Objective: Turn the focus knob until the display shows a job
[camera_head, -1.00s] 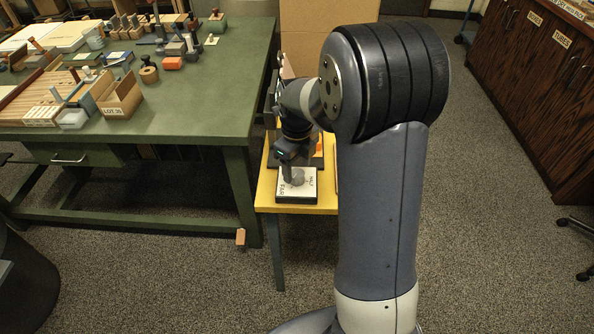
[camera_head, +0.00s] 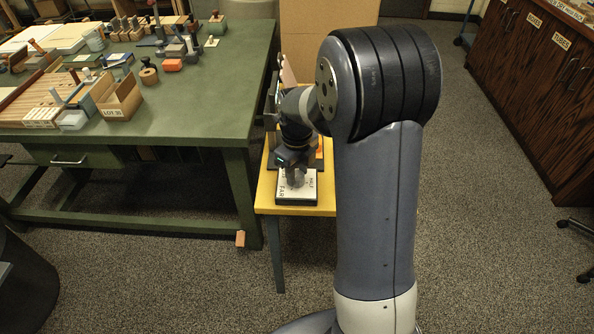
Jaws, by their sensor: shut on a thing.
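A small box with a white lettered top (camera_head: 308,191) and dark sides sits near the front edge of a yellow side table. My gripper (camera_head: 294,181) points down onto the top of this box and is shut on the focus knob there. The knob itself is mostly hidden by the fingers and too small to make out. Part of the lettering is covered by the gripper. I cannot read any display from this view.
The yellow table (camera_head: 265,197) stands beside a green workbench (camera_head: 200,105) crowded with blocks, tools and a wooden box marked as a lot (camera_head: 121,103). A cardboard box (camera_head: 310,45) stands behind. Dark wooden cabinets (camera_head: 540,85) line the right, with open carpet before them.

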